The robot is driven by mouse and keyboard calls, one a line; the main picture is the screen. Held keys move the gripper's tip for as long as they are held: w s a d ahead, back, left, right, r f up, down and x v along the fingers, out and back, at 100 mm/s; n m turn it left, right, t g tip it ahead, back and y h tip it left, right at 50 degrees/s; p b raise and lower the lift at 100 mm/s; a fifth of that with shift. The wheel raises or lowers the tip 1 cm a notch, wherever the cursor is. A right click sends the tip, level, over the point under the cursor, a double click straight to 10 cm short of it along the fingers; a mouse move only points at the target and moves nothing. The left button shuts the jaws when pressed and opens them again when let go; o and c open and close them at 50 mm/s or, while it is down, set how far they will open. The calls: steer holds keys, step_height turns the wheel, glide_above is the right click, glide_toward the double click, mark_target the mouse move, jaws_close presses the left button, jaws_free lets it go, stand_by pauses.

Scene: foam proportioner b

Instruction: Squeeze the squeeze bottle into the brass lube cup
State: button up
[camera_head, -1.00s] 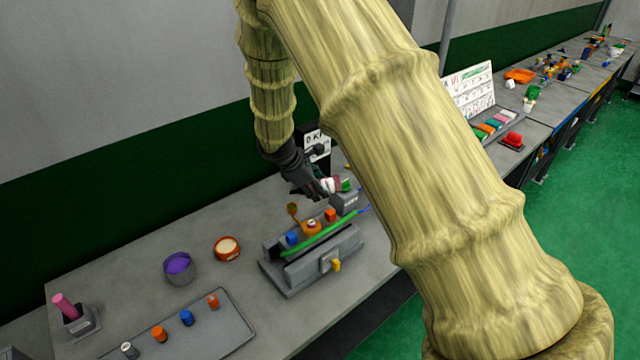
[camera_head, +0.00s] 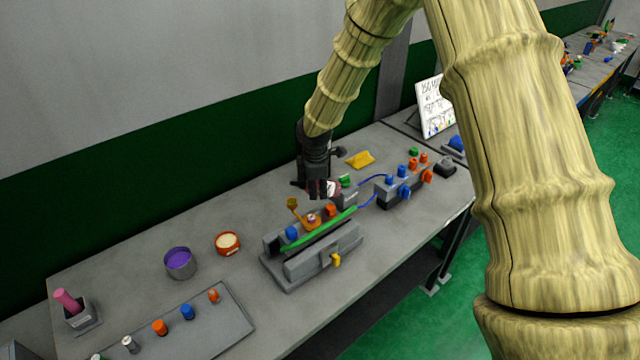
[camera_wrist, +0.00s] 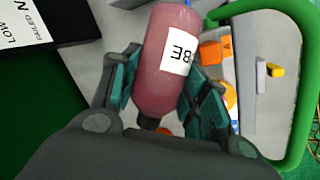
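A dark red squeeze bottle (camera_wrist: 165,60) with a white label lies between my gripper's teal finger pads in the wrist view, its dark end toward the palm. In the head view, my gripper (camera_head: 320,190) points down and is shut on the bottle (camera_head: 332,187), whose white label shows beside the fingers. The bottle is just behind the grey fixture, above table level. What looks like the brass lube cup (camera_head: 312,222) sits on the fixture, in front and slightly left of my gripper, with a raised brass flap (camera_head: 293,202) beside it. The bottle appears apart from the cup.
The grey fixture (camera_head: 300,272) carries a green bar (camera_head: 318,232), blue and orange knobs and a yellow lever. A purple-filled pot (camera_head: 179,263), an orange bowl (camera_head: 228,243) and a grey tray (camera_head: 235,325) stand left. Blue hoses lead right to a valve block (camera_head: 400,187).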

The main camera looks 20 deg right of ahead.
steer(key=shift+a+y, duration=0.3)
steer(key=shift+y, duration=0.6)
steer(key=shift+a+y, duration=0.15)
steer(key=shift+y, duration=0.35)
steer(key=shift+w+a+m+t+y+p, duration=0.1)
steer(key=shift+a+m+t+y+p, duration=0.2)
steer(key=shift+y, duration=0.4)
steer(key=shift+a+y, duration=0.2)
steer(key=shift+y, duration=0.4)
steer(key=shift+y+b, duration=0.3)
steer(key=shift+b, duration=0.05)
steer(key=shift+w+a+t+y+b, duration=0.1)
steer(key=shift+a+t+y+b, duration=0.1)
steer(key=shift+t+y+b, duration=0.15)
